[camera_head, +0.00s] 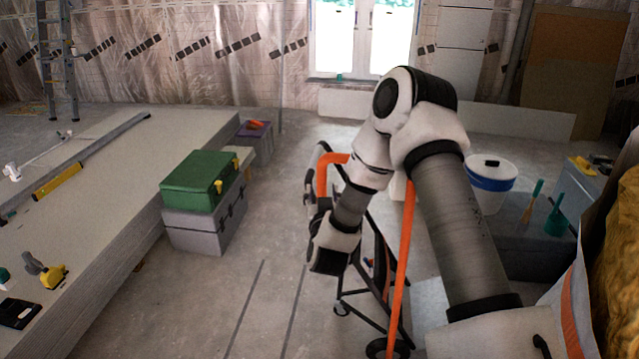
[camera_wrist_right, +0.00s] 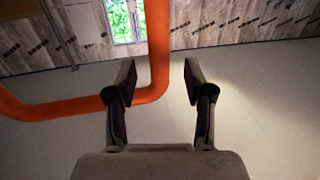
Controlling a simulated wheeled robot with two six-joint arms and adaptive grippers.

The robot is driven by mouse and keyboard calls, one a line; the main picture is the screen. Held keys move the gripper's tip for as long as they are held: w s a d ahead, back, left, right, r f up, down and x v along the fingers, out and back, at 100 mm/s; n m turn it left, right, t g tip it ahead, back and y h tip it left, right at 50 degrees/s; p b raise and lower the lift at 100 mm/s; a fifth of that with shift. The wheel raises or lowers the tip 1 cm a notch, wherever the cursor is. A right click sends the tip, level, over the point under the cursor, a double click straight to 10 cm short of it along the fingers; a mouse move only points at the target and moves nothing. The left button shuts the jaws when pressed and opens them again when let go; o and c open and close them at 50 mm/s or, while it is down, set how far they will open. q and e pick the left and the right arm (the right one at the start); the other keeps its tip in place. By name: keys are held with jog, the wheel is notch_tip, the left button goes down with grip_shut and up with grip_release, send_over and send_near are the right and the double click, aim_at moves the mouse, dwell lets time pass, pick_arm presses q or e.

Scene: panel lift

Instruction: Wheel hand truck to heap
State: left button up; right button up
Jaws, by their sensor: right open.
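The hand truck stands upright on the concrete floor, with an orange tube handle (camera_head: 407,240) and a dark lower frame with small wheels (camera_head: 378,348). My right arm covers much of it in the head view. My right gripper (camera_head: 315,178) is beside the top bend of the handle. Contact cannot be told. My left gripper is not in view. I cannot make out a clear heap.
A green toolbox (camera_head: 200,181) sits on a grey case (camera_head: 205,228) beside a long low platform (camera_head: 100,215). A white bucket (camera_head: 492,185) and a dark case (camera_head: 530,240) stand at the right. A yellow-brown mass (camera_head: 615,240) fills the right edge.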

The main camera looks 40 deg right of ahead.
aim_at(323, 183)
jog(key=x, duration=0.6)
jog(key=shift+s+r, duration=0.1)
jog(key=shift+s, duration=0.05)
grip_shut()
